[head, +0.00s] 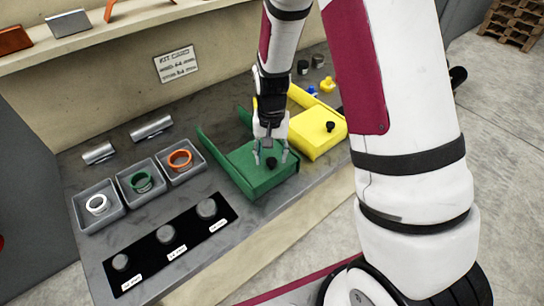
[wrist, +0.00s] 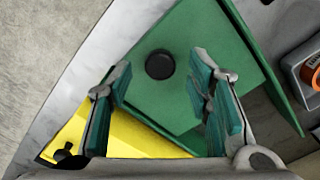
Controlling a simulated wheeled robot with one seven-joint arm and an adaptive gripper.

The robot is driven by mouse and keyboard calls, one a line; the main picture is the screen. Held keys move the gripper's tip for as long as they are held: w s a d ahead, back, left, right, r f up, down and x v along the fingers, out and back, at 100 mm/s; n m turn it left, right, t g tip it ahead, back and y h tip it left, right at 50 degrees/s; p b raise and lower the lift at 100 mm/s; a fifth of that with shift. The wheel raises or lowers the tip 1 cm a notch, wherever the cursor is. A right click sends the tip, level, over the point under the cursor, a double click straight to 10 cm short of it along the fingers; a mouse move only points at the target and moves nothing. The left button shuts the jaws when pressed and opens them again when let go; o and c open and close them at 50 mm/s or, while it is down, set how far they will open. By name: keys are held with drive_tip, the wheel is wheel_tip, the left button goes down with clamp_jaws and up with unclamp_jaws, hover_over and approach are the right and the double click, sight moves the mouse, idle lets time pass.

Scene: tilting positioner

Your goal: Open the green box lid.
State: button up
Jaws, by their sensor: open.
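The green box (head: 248,178) stands on the grey workbench, with a flat green lid (wrist: 190,50) on top. A round black knob (head: 271,163) sits on the lid; it also shows in the wrist view (wrist: 160,64). My gripper (head: 270,157) is over the lid with its fingers pointing down. In the wrist view its two fingers (wrist: 160,85) are spread apart, with the knob beyond them, roughly between the fingertips. Nothing is held. The height gap to the knob is hard to tell.
A yellow box (head: 318,130) with its own black knob stands close on the right. Grey trays (head: 98,214) with rings and a black mat (head: 150,262) with several round weights lie to the left. A sign hangs on the back wall.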

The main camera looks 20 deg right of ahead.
drive_tip(key=shift+f, duration=0.75)
drive_tip(key=shift+c, duration=0.2)
clamp_jaws()
drive_tip(key=w+a+b, duration=0.4)
drive_tip(key=w+b, duration=0.3)
drive_tip(key=w, duration=0.6)
drive_tip(key=shift+w+a, duration=0.15)
drive_tip(key=shift+w, duration=0.05)
drive_tip(key=shift+o, duration=0.2)
unclamp_jaws()
